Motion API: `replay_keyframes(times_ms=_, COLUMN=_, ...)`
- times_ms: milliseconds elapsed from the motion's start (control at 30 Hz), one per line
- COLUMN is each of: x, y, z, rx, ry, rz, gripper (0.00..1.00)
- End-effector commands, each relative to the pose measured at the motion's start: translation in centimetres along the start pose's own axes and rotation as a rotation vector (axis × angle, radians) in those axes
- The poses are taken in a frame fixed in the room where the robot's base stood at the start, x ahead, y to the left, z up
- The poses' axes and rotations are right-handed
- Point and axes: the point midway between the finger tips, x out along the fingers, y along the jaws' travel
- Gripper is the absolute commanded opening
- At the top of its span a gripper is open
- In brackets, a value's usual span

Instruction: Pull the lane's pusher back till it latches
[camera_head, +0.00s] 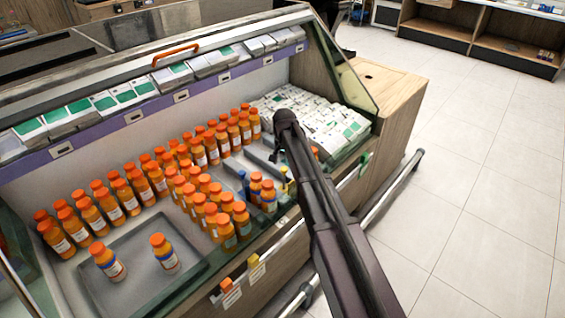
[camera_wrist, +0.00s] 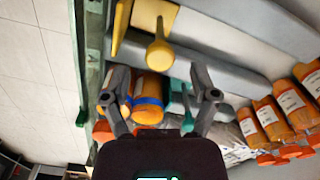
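In the wrist view a yellow pusher (camera_wrist: 158,18) with a rounded yellow handle (camera_wrist: 160,55) lies in a grey lane. My gripper (camera_wrist: 160,72) is open, its fingers spread to either side of the handle's end. I see no clear contact with it. An orange bottle with a blue band (camera_wrist: 148,92) and a teal-green part (camera_wrist: 177,97) show between the fingers; their depth is hard to judge. In the head view a bit of yellow (camera_head: 284,172) shows beside my arm, which hides most of my gripper and the lane there.
Orange-capped bottles (camera_head: 122,196) fill several lanes of the case, with bottles (camera_wrist: 268,115) close to the right finger. White-green cartons (camera_head: 315,112) fill the case's right end. A glass front edge (camera_head: 225,262) runs along the case. The tiled floor (camera_head: 480,190) at right is clear.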

Motion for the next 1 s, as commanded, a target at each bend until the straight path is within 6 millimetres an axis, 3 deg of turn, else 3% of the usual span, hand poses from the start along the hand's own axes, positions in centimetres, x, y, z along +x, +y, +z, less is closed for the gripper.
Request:
replay_keyframes(times_ms=33, x=-0.9, y=0.0, z=0.0, rx=0.0, ry=0.0, rz=0.0, gripper=0.76)
replay_keyframes(times_ms=1000, x=-8.9, y=0.0, z=0.0, rx=0.001, ry=0.0, rz=0.0, gripper=0.76)
